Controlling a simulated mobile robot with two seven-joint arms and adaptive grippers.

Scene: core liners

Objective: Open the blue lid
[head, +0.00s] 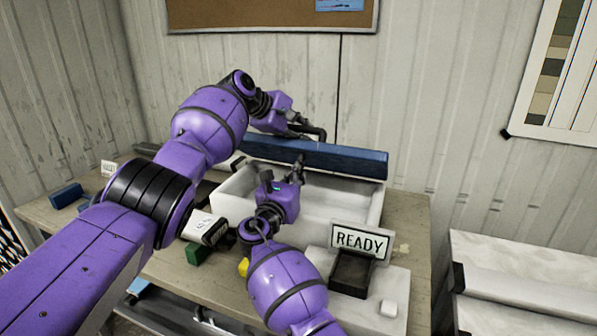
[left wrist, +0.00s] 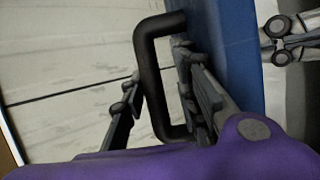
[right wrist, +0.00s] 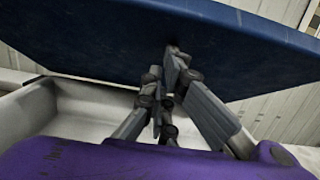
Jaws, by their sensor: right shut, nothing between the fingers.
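The blue lid (head: 330,158) is raised along the back of the white bin (head: 375,213), whose open inside shows below it. My left gripper (head: 318,133) is at the lid. In the left wrist view its fingers (left wrist: 160,85) stand apart on either side of the black handle (left wrist: 148,75), with a gap on one side. My right gripper (head: 299,162) is shut and empty over the bin, close to the lid. In the right wrist view its fingertips (right wrist: 165,80) are just under the lid's face (right wrist: 150,35); contact is not clear.
A READY sign (head: 360,241) and a black tray (head: 352,272) stand at the front right of the table (head: 408,215). A green block (head: 195,252), a white-and-black block (head: 205,228) and a yellow item (head: 243,267) lie near my right arm. A blue block (head: 66,195) is at far left.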

